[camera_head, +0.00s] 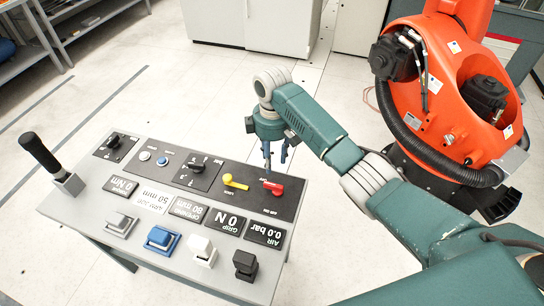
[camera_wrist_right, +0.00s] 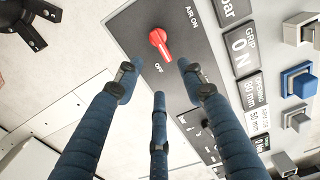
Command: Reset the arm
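My right arm comes in from the right in the head view. Its gripper (camera_head: 276,158) hangs above the far right edge of the control panel (camera_head: 60,205), close to the red switch handle (camera_head: 274,188). In the right wrist view my right gripper (camera_wrist_right: 165,85) has its blue fingers spread apart with nothing between them. The red handle (camera_wrist_right: 159,42) lies just beyond the fingertips, apart from them, between the labels AIR ON and OFF. My left gripper is in neither view.
The panel also carries a yellow lever (camera_head: 234,182), a black upright joystick (camera_head: 40,152), a blue button (camera_head: 160,238) and several readouts; one reads 0.0 bar (camera_head: 265,234). A large orange robot (camera_head: 450,90) stands at the right. Shelves (camera_head: 30,55) and white cabinets (camera_head: 255,25) are behind.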

